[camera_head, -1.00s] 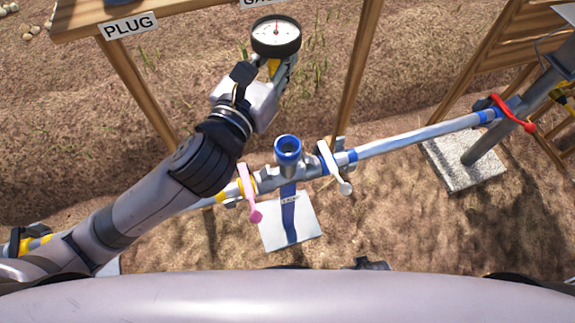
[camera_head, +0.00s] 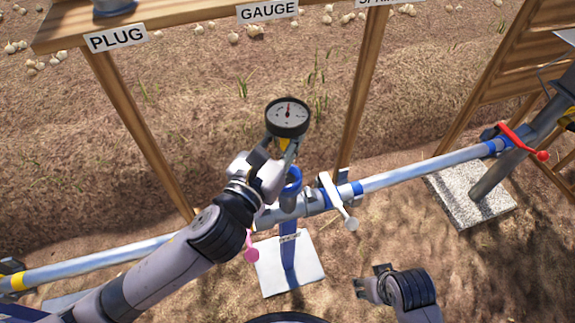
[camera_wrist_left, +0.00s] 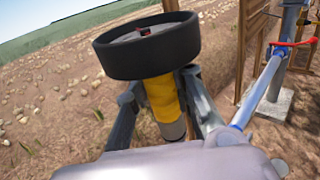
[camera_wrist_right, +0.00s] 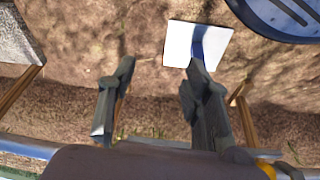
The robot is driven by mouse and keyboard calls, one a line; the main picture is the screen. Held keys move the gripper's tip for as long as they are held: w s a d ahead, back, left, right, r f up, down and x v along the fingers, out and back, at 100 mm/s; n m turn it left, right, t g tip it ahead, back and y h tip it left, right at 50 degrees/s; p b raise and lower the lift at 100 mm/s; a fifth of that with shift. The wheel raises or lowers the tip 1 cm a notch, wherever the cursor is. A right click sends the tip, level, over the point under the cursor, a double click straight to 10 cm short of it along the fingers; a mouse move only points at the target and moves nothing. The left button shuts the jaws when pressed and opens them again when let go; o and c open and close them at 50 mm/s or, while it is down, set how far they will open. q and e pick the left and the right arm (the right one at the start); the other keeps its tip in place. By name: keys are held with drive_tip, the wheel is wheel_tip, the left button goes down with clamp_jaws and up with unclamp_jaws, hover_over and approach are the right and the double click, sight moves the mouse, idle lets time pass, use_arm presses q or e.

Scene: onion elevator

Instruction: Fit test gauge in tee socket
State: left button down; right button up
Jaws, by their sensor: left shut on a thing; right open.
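The test gauge (camera_head: 288,116) has a white dial, a black rim and a yellow stem. My left gripper (camera_head: 277,150) is shut on it below the dial and holds it upright. In the left wrist view the gauge (camera_wrist_left: 148,45) shows its yellow band between the fingers (camera_wrist_left: 165,105). The tee socket (camera_head: 292,180) is the blue-rimmed upright opening on the pipe, just below and behind the gripper, partly hidden by it. Whether the gauge's lower end touches the socket I cannot tell. My right gripper (camera_head: 376,282) is open and empty at the lower right, also in the right wrist view (camera_wrist_right: 155,80).
A white-handled valve (camera_head: 337,202) and a pink handle (camera_head: 251,254) flank the tee. A red handle (camera_head: 524,142) is at the right. A wooden rack with PLUG (camera_head: 117,38) and GAUGE (camera_head: 267,11) labels stands behind. A pale base plate (camera_head: 305,275) lies below.

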use_arm(q)
wheel_tip(320, 180, down, 4)
drive_tip(key=shift+f+b, duration=0.25)
drive_tip(key=shift+b, duration=0.65)
drive_tip(key=shift+f, duration=0.4)
wheel_tip(320, 180, down, 4)
drive_tip(key=shift+r+b, duration=0.25)
drive_tip(key=shift+b, duration=0.85)
drive_tip(key=shift+r, duration=0.1)
use_arm(e)
drive_tip(key=shift+t, duration=0.9)
drive_tip(key=r, duration=0.3)
drive_tip(key=w+r, duration=0.1)
drive_tip(key=r, duration=0.1)
drive_tip(key=shift+a, duration=0.25)
drive_tip(key=shift+w, duration=0.1)
use_arm(q)
drive_tip(key=shift+f, duration=0.35)
drive_tip(key=c, duration=1.4)
unclamp_jaws()
use_arm(e)
drive_tip(key=shift+w+a+r, duration=0.15)
drive_tip(key=shift+w+r, duration=0.05)
drive_tip(key=shift+w, duration=0.25)
